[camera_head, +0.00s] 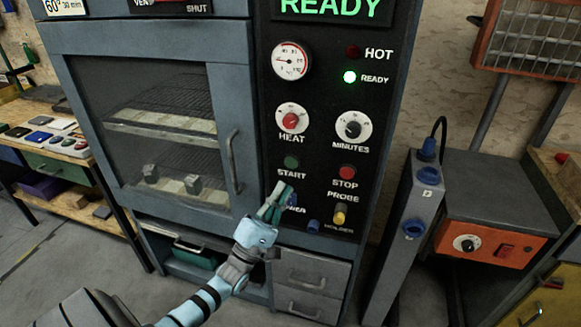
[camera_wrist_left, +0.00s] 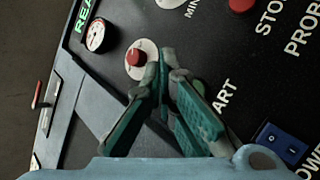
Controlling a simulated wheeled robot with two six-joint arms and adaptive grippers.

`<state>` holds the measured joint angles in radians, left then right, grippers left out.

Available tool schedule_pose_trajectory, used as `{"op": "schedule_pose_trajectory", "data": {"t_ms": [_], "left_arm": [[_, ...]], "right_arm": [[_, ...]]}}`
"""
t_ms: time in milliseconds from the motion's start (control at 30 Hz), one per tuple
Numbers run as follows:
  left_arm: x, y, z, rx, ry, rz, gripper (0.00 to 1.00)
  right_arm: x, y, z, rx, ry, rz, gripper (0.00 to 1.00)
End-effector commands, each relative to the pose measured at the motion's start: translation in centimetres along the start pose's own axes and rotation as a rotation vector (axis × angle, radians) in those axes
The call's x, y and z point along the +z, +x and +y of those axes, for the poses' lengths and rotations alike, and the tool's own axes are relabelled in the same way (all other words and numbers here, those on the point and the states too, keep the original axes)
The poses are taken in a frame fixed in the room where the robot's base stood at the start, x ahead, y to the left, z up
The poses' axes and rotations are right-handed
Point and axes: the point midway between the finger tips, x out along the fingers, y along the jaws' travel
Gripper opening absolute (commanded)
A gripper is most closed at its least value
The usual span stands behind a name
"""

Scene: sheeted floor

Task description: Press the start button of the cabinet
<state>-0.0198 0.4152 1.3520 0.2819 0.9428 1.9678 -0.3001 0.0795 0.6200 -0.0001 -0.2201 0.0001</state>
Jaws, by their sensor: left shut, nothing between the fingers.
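The cabinet (camera_head: 236,95) has a glass door on the left and a black control panel (camera_head: 325,118) on the right. The green start button (camera_head: 291,162) sits above the word START, left of the red stop button (camera_head: 347,172). My left gripper (camera_head: 282,187) is shut and empty, just below the start button in the head view; I cannot tell whether it touches the panel. In the left wrist view its teal fingers (camera_wrist_left: 164,60) meet at the tips and cover part of the START lettering. A green edge there is mostly hidden behind a finger. My right gripper is out of view.
The heat knob (camera_head: 292,119) and minutes knob (camera_head: 353,126) are above the buttons. A blue power switch (camera_wrist_left: 281,143) and yellow probe (camera_head: 339,214) are below. A READY lamp (camera_head: 349,77) glows green. A grey post (camera_head: 404,225) stands right of the cabinet.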

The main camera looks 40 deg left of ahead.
Motion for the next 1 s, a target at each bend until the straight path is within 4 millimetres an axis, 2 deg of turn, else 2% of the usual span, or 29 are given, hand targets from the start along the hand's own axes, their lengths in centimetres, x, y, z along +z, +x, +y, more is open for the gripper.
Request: {"op": "schedule_pose_trajectory", "data": {"t_ms": [100, 400, 600, 1000], "left_arm": [[-1.0, 0.9, -1.2, 0.002, 0.001, 0.001, 0.0], [-2.9, 3.6, -3.2, 0.001, 0.002, -0.001, 0.0], [-3.3, 4.4, -3.4, 0.0, -0.001, -0.001, 0.0], [-3.3, 4.5, -3.3, 0.0, 0.0, -0.001, 0.0]], "right_arm": [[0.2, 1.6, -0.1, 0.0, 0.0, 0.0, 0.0], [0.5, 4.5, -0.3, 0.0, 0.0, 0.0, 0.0], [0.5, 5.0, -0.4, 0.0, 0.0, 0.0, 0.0], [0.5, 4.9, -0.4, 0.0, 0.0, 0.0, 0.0]]}}
